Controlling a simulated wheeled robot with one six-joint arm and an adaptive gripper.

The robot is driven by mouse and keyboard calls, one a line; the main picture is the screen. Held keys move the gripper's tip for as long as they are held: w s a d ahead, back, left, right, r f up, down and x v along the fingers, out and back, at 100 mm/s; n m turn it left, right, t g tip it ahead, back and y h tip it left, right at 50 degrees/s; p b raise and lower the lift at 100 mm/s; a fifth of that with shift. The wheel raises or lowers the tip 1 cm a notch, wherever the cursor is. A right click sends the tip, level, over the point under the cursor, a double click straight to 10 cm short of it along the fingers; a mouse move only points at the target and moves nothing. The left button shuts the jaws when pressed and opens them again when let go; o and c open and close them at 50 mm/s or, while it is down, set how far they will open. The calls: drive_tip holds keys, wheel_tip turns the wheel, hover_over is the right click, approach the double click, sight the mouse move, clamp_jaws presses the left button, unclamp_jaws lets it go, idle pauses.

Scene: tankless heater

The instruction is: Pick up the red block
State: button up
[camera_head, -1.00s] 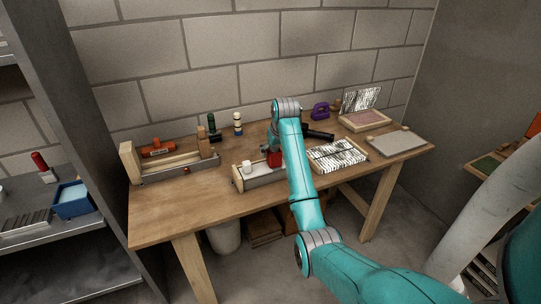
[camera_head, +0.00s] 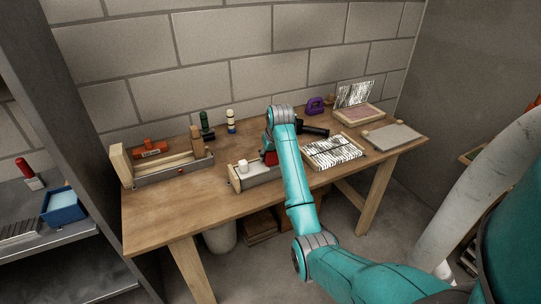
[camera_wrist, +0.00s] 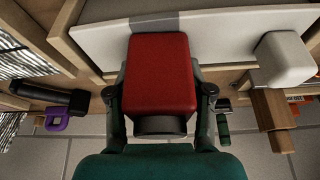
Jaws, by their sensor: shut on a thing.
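The red block (camera_wrist: 160,72) fills the middle of the wrist view, between the two fingers of my gripper (camera_wrist: 159,96). The fingers are shut on it from both sides. In the head view the red block (camera_head: 270,158) is partly hidden by my teal arm. It is at the light wooden tray (camera_head: 258,180) at the front middle of the workbench. I cannot tell whether the block still touches the tray. My gripper is mostly hidden behind my arm in the head view.
A white block (camera_head: 242,165) sits in the same tray, left of the red one. A wooden box with an orange tool (camera_head: 149,148) stands left, a striped panel (camera_head: 333,151) right. A dark cylinder (camera_head: 314,131) lies behind. The front left of the workbench (camera_head: 170,210) is bare.

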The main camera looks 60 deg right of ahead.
wheel_tip(320, 180, up, 10)
drive_tip(key=shift+r, duration=0.1)
idle(0.4)
idle(0.5)
